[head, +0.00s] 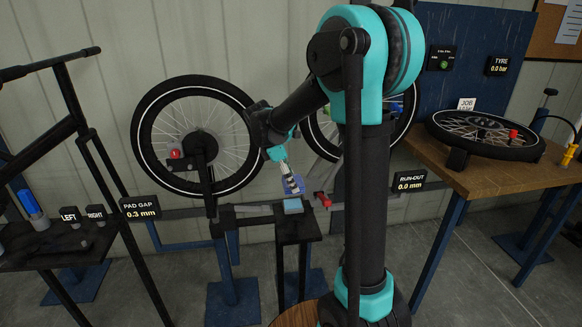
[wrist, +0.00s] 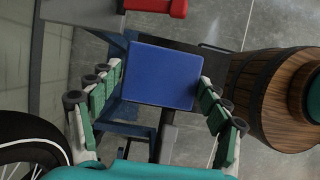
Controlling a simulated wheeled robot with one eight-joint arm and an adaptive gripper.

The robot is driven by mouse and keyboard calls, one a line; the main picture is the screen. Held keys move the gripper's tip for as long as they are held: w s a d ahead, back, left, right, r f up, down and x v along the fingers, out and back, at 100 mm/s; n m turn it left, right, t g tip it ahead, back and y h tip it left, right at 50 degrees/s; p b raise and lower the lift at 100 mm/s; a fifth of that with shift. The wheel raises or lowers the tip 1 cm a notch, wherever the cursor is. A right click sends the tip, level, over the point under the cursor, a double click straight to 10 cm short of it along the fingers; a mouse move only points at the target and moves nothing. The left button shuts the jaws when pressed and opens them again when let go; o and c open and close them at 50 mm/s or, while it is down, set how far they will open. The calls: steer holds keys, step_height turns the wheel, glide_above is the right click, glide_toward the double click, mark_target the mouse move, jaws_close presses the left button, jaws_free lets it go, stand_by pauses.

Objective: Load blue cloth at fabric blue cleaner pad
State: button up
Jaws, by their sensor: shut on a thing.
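My gripper (head: 293,186) points down near the middle of the head view and is shut on a flat blue cloth (wrist: 160,75). In the wrist view the cloth lies between the two fingertips, which meet its left and right edges. In the head view, a darker blue patch (head: 302,185) shows around the fingertips. Just below it, a light blue pad (head: 293,206) rests on a dark stand top. The cloth hides what lies straight beyond it in the wrist view, so I cannot tell whether it touches the pad.
A red clamp part (head: 322,199) stands right of the pad and also shows in the wrist view (wrist: 157,7). A wooden barrel (wrist: 270,95) is close on the right. A spoked wheel (head: 195,135) stands behind left. A wooden bench (head: 490,180) is at right.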

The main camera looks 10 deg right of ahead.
mark_target(295, 203)
steer(key=shift+w+f, duration=0.2)
steer(key=shift+f, duration=3)
steer(key=shift+f, duration=0.6)
steer(key=shift+r, duration=3.55)
steer(key=shift+s, duration=0.1)
